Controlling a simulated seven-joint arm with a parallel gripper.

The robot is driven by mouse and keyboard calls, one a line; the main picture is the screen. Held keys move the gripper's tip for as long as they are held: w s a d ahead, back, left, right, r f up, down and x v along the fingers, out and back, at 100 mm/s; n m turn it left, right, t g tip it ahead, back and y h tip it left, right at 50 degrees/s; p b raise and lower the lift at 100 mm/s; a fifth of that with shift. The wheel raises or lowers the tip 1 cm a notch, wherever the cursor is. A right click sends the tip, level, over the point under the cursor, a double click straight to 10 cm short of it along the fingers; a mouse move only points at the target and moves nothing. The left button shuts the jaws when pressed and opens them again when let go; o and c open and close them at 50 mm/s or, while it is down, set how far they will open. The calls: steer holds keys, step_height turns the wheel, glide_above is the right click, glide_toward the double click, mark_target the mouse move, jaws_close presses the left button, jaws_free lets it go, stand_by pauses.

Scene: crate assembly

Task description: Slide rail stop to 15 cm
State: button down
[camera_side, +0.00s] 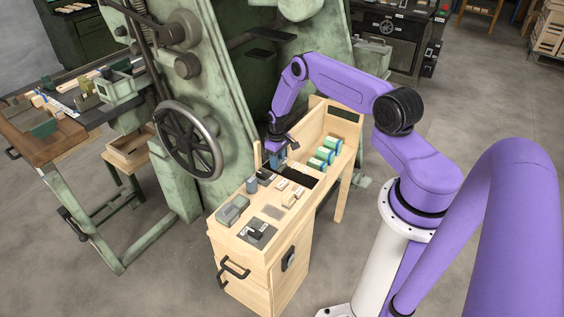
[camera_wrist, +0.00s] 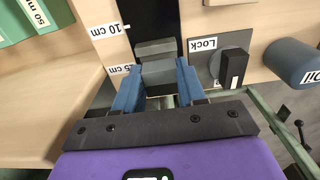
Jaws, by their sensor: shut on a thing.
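The rail stop (camera_wrist: 157,72) is a grey block in the wrist view, at the near end of a black slot (camera_wrist: 147,16) in a wooden panel. My gripper (camera_wrist: 158,82) has its two blue fingers shut on the stop's sides. A label reading 10 cm (camera_wrist: 108,30) lies beside the slot, beyond the stop. A partly hidden label ending in "5 cm" (camera_wrist: 121,69) lies just left of the stop, roughly level with it. In the side view my gripper (camera_side: 279,160) is low over the wooden bench; the stop cannot be made out there.
A black lock knob (camera_wrist: 234,68) on a grey plate stands just right of the slot. A blue-grey oil container (camera_wrist: 292,60) is farther right. A large handwheel (camera_side: 188,140) stands left of the bench.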

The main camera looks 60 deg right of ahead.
steer(key=c, duration=0.6)
jaws_free()
steer(key=shift+c, duration=0.2)
step_height(320, 180, up, 18)
steer(key=shift+f, duration=0.25)
